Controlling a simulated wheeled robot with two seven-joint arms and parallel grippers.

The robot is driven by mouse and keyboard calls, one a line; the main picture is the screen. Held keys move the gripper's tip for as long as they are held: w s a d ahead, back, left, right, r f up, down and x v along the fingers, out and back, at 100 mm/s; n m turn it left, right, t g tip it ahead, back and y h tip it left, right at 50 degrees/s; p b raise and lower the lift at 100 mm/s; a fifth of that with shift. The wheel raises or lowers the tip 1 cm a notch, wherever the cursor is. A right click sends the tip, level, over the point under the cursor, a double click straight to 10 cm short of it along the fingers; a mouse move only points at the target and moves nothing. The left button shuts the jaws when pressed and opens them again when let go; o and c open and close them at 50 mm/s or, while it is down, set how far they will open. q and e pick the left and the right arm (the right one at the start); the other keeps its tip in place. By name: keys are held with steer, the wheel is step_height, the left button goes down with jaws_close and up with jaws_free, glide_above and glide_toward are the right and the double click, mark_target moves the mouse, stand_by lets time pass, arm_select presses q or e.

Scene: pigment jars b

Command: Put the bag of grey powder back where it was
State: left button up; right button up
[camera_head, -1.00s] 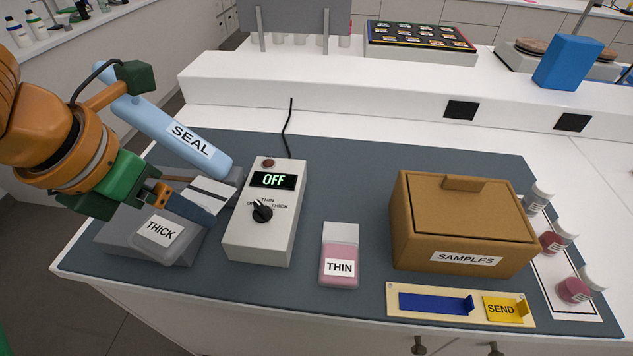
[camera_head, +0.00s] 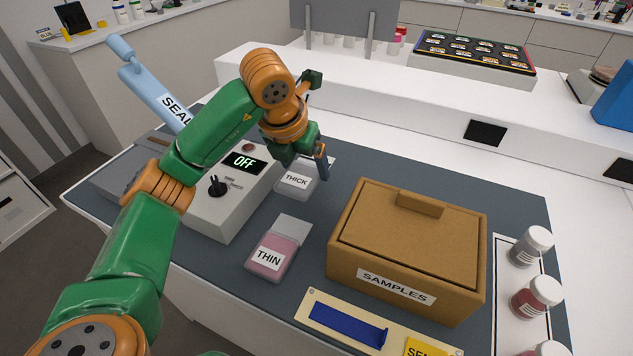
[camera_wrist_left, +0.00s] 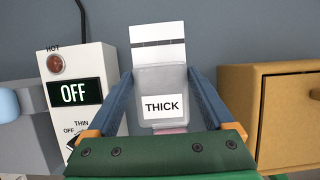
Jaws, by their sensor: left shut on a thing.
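The bag of grey powder (camera_head: 295,185), a clear pouch labelled THICK, is over the mat between the control box and the samples box, behind the pink THIN bag (camera_head: 272,256). My left gripper (camera_head: 318,165) is shut on it. In the left wrist view the bag (camera_wrist_left: 163,80) stands between the two blue fingers (camera_wrist_left: 163,100), its white striped top edge pointing away. I cannot tell whether it touches the mat. The sealer (camera_head: 152,86), with its blue SEAL arm raised, is at the left, partly hidden by my left arm. My right gripper is not in view.
The control box (camera_head: 235,205) reads OFF. The brown SAMPLES box (camera_head: 400,245) stands to the right, with a holder for blue and yellow SEND pieces (camera_head: 300,310) in front. Jars (camera_head: 530,246) stand at the far right. The grey mat (camera_head: 350,165) is clear behind the bag.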

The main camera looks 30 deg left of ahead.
mark_target(314, 164)
arm_select(q)
steer(key=w+f, duration=0.1)
steer(key=w+d+f+p, duration=0.1)
steer(key=w+f, duration=0.1)
steer(key=shift+f, duration=0.2)
steer(key=f, duration=0.1)
steer(key=f+p, duration=0.1)
steer(key=shift+a+f, duration=0.2)
steer(key=shift+f, duration=0.55)
steer(key=o, duration=1.3)
steer(key=shift+c, duration=0.2)
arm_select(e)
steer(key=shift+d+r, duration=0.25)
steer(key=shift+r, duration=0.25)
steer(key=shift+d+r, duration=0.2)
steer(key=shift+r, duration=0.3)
arm_select(q)
steer(key=shift+r, duration=0.15)
